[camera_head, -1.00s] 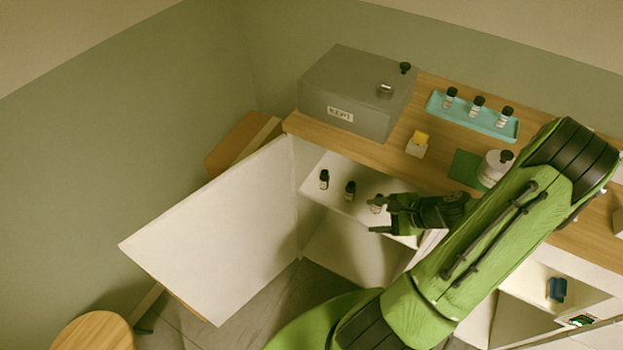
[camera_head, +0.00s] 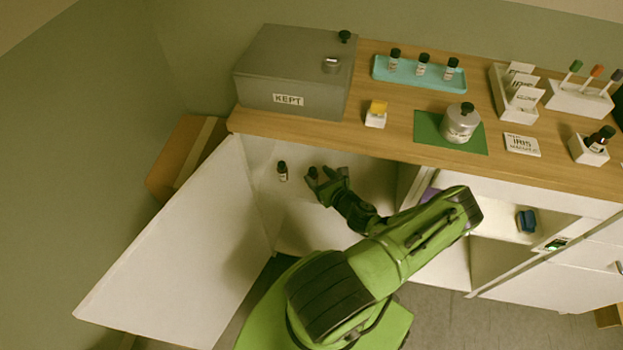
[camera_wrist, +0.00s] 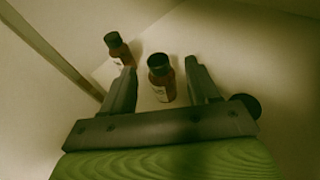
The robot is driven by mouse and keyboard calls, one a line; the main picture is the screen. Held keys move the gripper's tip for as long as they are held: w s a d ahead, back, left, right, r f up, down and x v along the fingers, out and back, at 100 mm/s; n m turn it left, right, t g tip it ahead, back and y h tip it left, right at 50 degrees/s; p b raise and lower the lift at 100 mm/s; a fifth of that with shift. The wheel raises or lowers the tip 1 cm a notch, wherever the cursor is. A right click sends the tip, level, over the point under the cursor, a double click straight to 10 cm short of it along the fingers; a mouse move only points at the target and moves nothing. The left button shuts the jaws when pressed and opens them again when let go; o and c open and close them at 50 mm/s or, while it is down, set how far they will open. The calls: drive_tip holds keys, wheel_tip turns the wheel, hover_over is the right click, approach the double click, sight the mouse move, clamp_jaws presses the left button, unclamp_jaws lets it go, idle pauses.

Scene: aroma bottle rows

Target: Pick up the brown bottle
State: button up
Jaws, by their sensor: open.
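A brown bottle (camera_wrist: 161,80) with a dark cap and pale label stands upright inside the open cabinet. In the wrist view it is between and just beyond the fingertips of my gripper (camera_wrist: 158,72), which is open and not closed on it. In the head view my gripper (camera_head: 324,180) reaches into the cabinet and partly hides this bottle. A second similar brown bottle (camera_wrist: 119,48) stands to the left; it also shows in the head view (camera_head: 283,172). A round dark cap (camera_wrist: 245,106) shows beside the right finger, its body hidden.
The open white cabinet door (camera_head: 180,245) stands at the left. The wooden counter (camera_head: 390,140) above holds a grey KEPT box (camera_head: 290,75), a teal tray (camera_head: 418,80) with three bottles, and a silver jar (camera_head: 461,124). The cabinet's side wall is close to my arm.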

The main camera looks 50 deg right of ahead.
sight(310, 169)
drive_tip(key=b+x, duration=0.1)
drive_tip(key=x, duration=0.4)
drive_tip(key=shift+w+f, duration=0.25)
drive_tip(key=shift+w, duration=0.1)
drive_tip(key=shift+s, duration=0.1)
drive_tip(key=c, duration=1.1)
